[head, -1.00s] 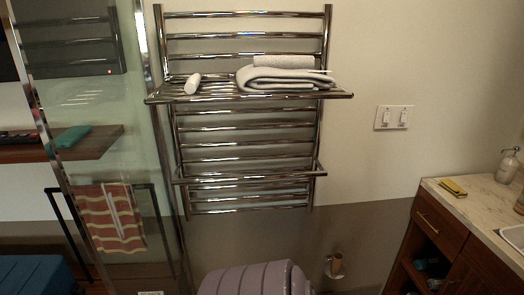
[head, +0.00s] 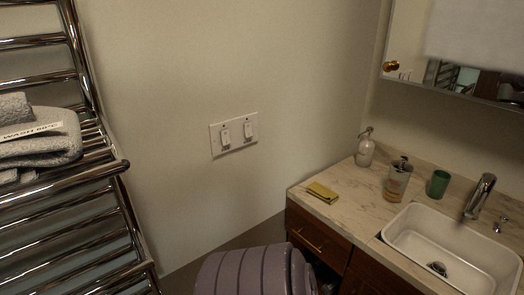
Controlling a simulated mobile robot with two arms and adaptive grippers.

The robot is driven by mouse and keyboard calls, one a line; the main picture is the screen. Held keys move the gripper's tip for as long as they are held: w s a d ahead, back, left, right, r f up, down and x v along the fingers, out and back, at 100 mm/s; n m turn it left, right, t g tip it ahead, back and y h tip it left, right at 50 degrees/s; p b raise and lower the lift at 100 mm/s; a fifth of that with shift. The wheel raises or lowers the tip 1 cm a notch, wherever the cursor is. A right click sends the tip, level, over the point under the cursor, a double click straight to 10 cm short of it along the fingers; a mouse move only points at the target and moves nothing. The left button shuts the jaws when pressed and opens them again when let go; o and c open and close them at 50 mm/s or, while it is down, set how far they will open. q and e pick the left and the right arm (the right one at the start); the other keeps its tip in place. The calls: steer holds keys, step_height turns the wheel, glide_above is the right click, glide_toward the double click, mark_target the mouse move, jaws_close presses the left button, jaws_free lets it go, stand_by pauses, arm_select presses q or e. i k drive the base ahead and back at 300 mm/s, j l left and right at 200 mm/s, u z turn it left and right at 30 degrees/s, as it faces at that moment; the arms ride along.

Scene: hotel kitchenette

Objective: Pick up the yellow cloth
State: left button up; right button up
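The yellow cloth (head: 322,192) is a small folded piece lying flat on the marble-look counter (head: 345,209), near its left corner beside the wall. Nothing touches it from above. Neither of my grippers shows in the head view.
A soap bottle (head: 366,148), a printed cup (head: 397,182) and a green cup (head: 438,183) stand behind and right of the cloth. A white sink (head: 410,239) with a faucet (head: 479,196) is at the right. A metal towel rack (head: 92,174) is at the left. A purple ribbed object (head: 245,272) is below the counter.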

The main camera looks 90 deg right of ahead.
mark_target(319, 191)
steer(key=l+z, duration=0.7)
steer(key=i+l+z, duration=0.15)
steer(key=l+z, duration=0.15)
